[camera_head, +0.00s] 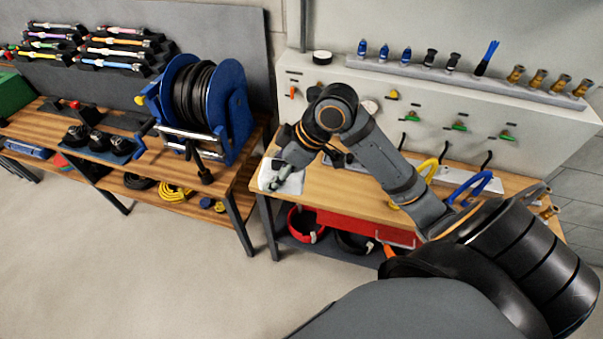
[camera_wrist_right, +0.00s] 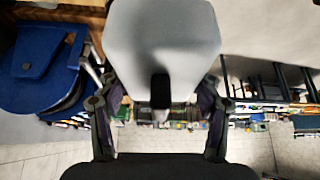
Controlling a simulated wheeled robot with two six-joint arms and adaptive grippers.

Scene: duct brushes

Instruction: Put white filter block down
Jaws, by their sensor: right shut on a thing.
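The white filter block (camera_wrist_right: 165,45) fills the upper middle of the right wrist view, between the two fingers of my right gripper (camera_wrist_right: 160,100). A dark slot shows on its near face. In the head view my right gripper (camera_head: 277,168) is shut on the white filter block (camera_head: 292,184), at the left end of the right workbench (camera_head: 330,190). The gripper partly covers the block there. I cannot tell whether the block touches the bench top. My left gripper is not in view.
A blue hose reel (camera_head: 205,95) stands on the left bench, close left of my gripper. A grey panel (camera_head: 455,110) with hooks stands behind. Bare wood shows in the bench's middle, partly behind my arm.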

